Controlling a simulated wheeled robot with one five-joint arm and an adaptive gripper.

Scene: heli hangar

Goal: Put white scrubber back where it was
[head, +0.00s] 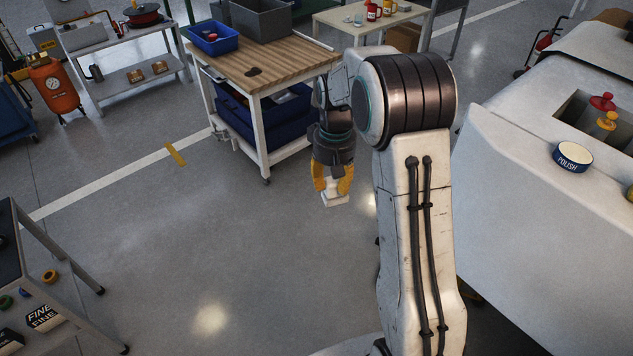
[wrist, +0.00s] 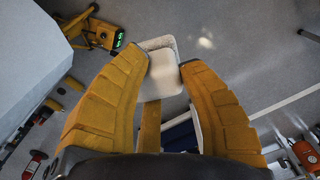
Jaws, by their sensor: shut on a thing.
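The white scrubber (head: 335,200) is a small pale block held between the yellow fingers of my gripper (head: 333,184). It hangs in the air over the grey floor, in front of the wood-topped workbench (head: 313,67). In the wrist view the scrubber (wrist: 163,74) shows between the fingertips of my gripper (wrist: 165,64), with a whitish upper part and a paler pad. The fingers are shut on its two sides. Where the scrubber stood before cannot be told from these frames.
The workbench bears a blue bin (head: 213,37), a grey crate (head: 262,18) and a small dark item (head: 254,71). A white body (head: 530,150) at right bears a polish tin (head: 572,157). A cart (head: 45,250) stands at lower left.

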